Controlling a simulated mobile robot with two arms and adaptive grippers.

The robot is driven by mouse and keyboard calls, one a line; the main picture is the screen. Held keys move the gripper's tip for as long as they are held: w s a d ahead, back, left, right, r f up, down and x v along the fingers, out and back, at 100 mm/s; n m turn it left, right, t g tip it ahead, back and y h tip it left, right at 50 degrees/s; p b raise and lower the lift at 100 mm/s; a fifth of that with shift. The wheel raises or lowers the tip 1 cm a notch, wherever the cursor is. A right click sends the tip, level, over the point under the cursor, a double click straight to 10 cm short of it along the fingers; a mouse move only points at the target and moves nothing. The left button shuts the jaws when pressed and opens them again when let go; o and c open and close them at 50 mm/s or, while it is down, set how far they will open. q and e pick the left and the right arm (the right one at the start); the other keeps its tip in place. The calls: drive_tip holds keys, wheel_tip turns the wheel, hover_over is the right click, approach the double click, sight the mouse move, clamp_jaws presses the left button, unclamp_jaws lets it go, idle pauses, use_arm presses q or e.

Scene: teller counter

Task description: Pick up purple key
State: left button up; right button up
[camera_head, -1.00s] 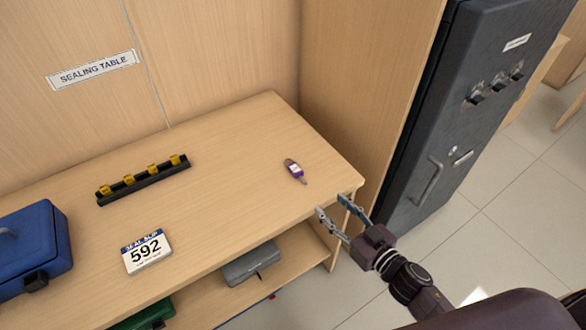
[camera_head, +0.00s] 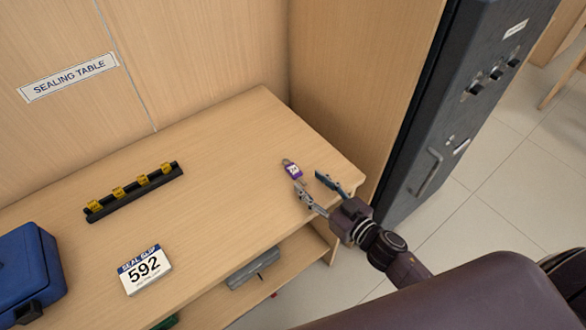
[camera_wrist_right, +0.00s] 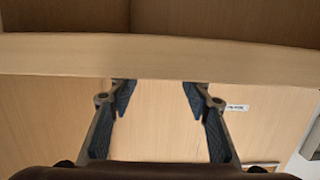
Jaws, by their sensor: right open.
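The purple key (camera_head: 292,170) lies on the wooden sealing table (camera_head: 225,160), near its right end, with a white label on its purple head. My right gripper (camera_head: 311,182) is open and empty, just to the right and front of the key, over the table's front right edge. The right wrist view shows its two spread fingers (camera_wrist_right: 158,98) with nothing between them; the key does not show there. My left gripper is not in view.
A black rack (camera_head: 134,191) with several yellow tags, a "592" seal slip sign (camera_head: 145,270) and a blue box (camera_head: 28,272) stand left on the table. A grey box (camera_head: 252,268) sits on the lower shelf. A dark cabinet (camera_head: 440,130) stands right.

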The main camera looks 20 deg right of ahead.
sight(295, 171)
drive_tip(key=x, duration=0.3)
drive_tip(key=shift+w+a+r+p, duration=0.25)
drive_tip(key=shift+w+a+p, duration=0.05)
drive_tip(key=shift+a, duration=0.1)
drive_tip(key=shift+w+a+f, duration=0.15)
drive_tip(key=shift+w+a, duration=0.05)
drive_tip(key=shift+w, duration=0.35)
drive_tip(key=c, duration=1.1)
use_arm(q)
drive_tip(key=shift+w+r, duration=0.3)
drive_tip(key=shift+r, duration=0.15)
